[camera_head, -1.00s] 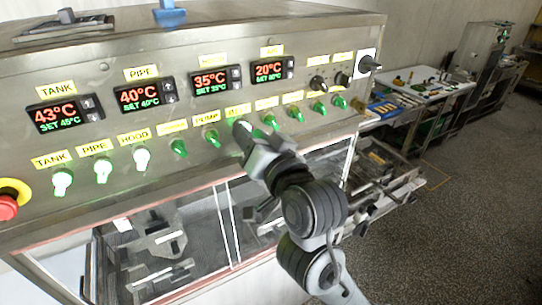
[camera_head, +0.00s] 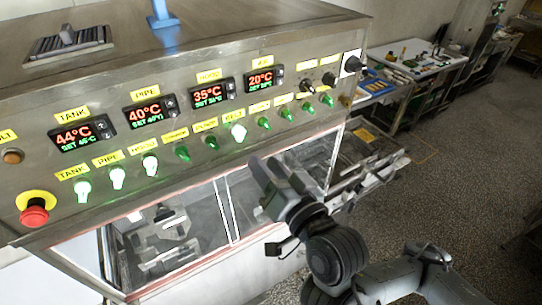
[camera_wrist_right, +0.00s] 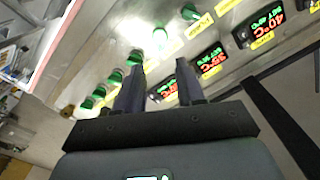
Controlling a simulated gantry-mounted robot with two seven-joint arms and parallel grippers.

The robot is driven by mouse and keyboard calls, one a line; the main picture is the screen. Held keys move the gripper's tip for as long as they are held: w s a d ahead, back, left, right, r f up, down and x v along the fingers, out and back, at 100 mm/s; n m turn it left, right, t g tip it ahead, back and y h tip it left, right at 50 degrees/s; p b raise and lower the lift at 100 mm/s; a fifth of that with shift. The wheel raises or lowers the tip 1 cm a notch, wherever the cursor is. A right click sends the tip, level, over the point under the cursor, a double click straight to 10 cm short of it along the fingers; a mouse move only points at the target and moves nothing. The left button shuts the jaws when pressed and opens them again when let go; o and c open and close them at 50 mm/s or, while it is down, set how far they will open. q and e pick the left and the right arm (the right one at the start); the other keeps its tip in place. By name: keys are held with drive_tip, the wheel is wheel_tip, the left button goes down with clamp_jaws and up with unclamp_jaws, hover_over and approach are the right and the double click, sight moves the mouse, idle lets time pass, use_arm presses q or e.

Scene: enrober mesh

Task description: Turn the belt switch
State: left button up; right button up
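The belt switch (camera_head: 238,132) is a green knob under the yellow BELT label (camera_head: 232,115) on the steel control panel. It glows bright whitish green, and it also shows lit in the right wrist view (camera_wrist_right: 160,38). My right gripper (camera_head: 265,172) is below and to the right of the switch in the head view, apart from the panel. In the right wrist view its two fingers (camera_wrist_right: 160,85) are spread with nothing between them, on either side of the line to the lit knob. My left gripper is not in view.
Lit tank, pipe and hood switches (camera_head: 117,177) stand to the left; unlit green knobs (camera_head: 264,123) flank the belt switch. Temperature displays (camera_head: 150,110) sit above. A red emergency button (camera_head: 34,211) is at far left. A side table (camera_head: 415,60) stands behind right.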

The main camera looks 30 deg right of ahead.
drive_tip(key=shift+s+p, duration=0.35)
drive_tip(key=shift+s, duration=0.05)
idle(0.4)
drive_tip(key=s+f+m+g+p, duration=0.1)
drive_tip(key=s+f+g, duration=0.2)
drive_tip(key=f, duration=0.6)
drive_tip(key=s+f+m+g, duration=0.1)
drive_tip(key=s+f+g, duration=0.25)
drive_tip(key=f, duration=0.65)
drive_tip(key=s+d+f+n+g, duration=0.4)
drive_tip(key=s+f+n+g, duration=0.3)
drive_tip(key=s+f, duration=0.6)
drive_tip(key=shift+f+n+g+p, duration=0.15)
drive_tip(key=shift+n+g+p, duration=0.25)
drive_tip(key=shift+n, duration=0.7)
drive_tip(key=shift+s+d, duration=0.1)
